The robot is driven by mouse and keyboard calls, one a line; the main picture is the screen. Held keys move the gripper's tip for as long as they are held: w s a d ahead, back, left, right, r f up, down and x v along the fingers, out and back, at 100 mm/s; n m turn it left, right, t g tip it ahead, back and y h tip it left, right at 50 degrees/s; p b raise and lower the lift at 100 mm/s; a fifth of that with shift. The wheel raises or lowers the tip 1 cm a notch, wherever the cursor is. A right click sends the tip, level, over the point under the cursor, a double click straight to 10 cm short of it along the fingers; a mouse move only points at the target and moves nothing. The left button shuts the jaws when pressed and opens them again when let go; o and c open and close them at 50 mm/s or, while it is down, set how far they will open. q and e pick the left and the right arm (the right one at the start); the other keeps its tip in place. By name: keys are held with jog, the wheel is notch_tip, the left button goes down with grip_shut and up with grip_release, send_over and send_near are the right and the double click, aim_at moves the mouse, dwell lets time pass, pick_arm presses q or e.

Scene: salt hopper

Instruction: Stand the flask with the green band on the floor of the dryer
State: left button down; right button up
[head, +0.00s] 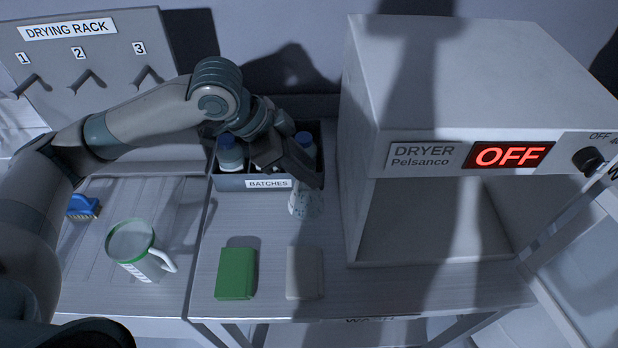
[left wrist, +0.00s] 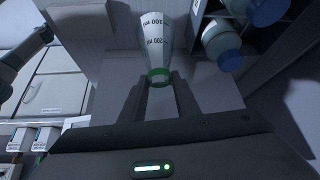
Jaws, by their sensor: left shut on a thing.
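The flask (head: 304,203) hangs under my left gripper (head: 304,172), in front of the batches box. In the left wrist view it is a pale cone (left wrist: 156,40) with dark volume marks, and its green band (left wrist: 158,75) lies between the fingertips (left wrist: 158,84). The gripper is shut on it near the band. I cannot tell whether its base touches the bench. The dryer (head: 470,80) stands to the right, its display reading OFF. Its front is open and its floor (head: 430,245) looks empty and partly shadowed. My right gripper is not in view.
The batches box (head: 230,183) holds blue-capped bottles (head: 231,152). A green block (head: 236,273) and a pale block (head: 305,272) lie on the front bench. A green-rimmed jug (head: 140,250) and blue brush (head: 83,207) are at left, below the drying rack (head: 90,60).

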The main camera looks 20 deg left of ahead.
pick_arm(q)
jog(key=shift+w+f, duration=0.1)
jog(key=shift+f, duration=0.25)
jog(key=shift+f+p, duration=0.35)
jog(key=shift+f, duration=1.45)
jog(key=c, duration=1.4)
grip_release()
jog(key=shift+f, duration=0.1)
jog(key=shift+o, duration=0.2)
